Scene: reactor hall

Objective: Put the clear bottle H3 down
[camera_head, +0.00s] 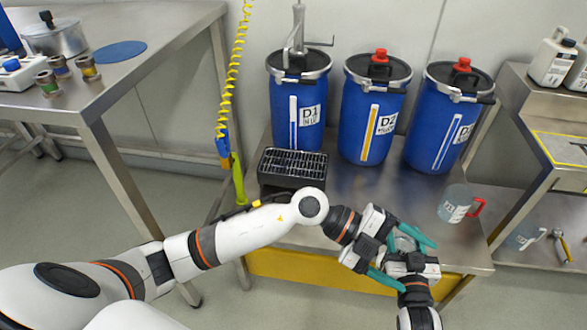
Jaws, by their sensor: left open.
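My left gripper (401,257) is open, its two teal fingers spread apart above the front of the steel table. A small clear object (404,240) shows between the fingers. It may be the bottle H3, but no label shows and most of it is hidden. My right gripper (411,264) comes up from below, close against the left one. Its fingers are hidden, so I cannot tell what it holds. A clear jug (455,204) with a red handle and a white label stands upright on the table, to the right of both grippers.
Three blue drums, D1 (283,108), D2 (356,130) and a third (428,135), line the back of the steel table (345,190). A black grated box (290,172) stands at left. A clear vessel (520,238) sits on the right lower shelf. The table's middle is clear.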

